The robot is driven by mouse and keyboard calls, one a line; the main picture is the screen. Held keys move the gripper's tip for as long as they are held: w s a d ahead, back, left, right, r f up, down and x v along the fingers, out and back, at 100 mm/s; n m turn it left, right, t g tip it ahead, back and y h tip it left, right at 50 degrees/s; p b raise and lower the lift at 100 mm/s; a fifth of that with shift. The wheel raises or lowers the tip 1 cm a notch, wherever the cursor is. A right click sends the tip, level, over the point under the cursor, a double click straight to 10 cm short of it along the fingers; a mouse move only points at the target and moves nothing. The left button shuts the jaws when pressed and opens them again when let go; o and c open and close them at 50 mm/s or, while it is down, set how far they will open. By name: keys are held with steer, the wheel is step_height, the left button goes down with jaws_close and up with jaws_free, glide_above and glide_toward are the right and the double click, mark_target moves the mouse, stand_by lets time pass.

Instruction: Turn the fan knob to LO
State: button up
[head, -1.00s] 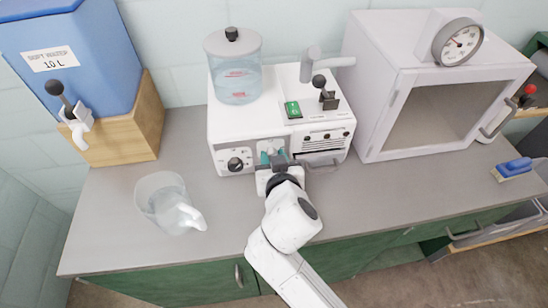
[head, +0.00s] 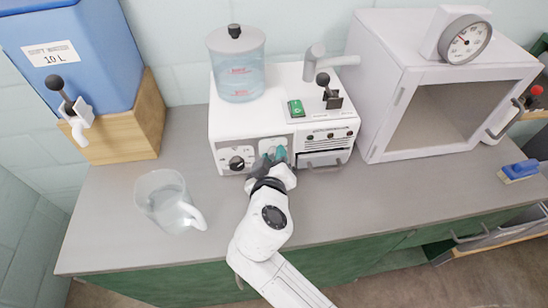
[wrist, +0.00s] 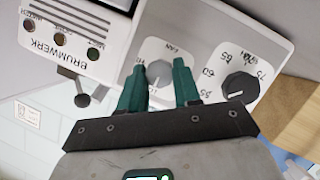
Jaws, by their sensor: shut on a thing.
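The fan knob (wrist: 160,73) is a small grey dial on a white plate marked FAN, on the front of the white machine (head: 236,135). My gripper (wrist: 159,72) is shut on it, one teal finger on each side. In the head view my gripper (head: 274,158) is at the machine's front and hides the knob. The wrist view is tilted, and the fingers cover much of the plate's lettering, so I cannot tell which mark the knob points to.
A black dial (wrist: 240,87) with numbers sits beside the fan knob; it also shows in the head view (head: 237,162). A drawer with a handle (head: 325,165) is to the right. A clear jug (head: 168,203) stands at the left.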

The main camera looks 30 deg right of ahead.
steer(key=shift+f, duration=0.1)
stand_by(0.3)
steer(key=o, duration=1.1)
steer(key=shift+c, duration=0.2)
steer(key=shift+s+a, duration=0.1)
steer(key=b+v, duration=0.1)
steer(key=v, duration=0.9)
steer(key=shift+s+a+r, duration=0.15)
steer(key=shift+s+r, duration=0.05)
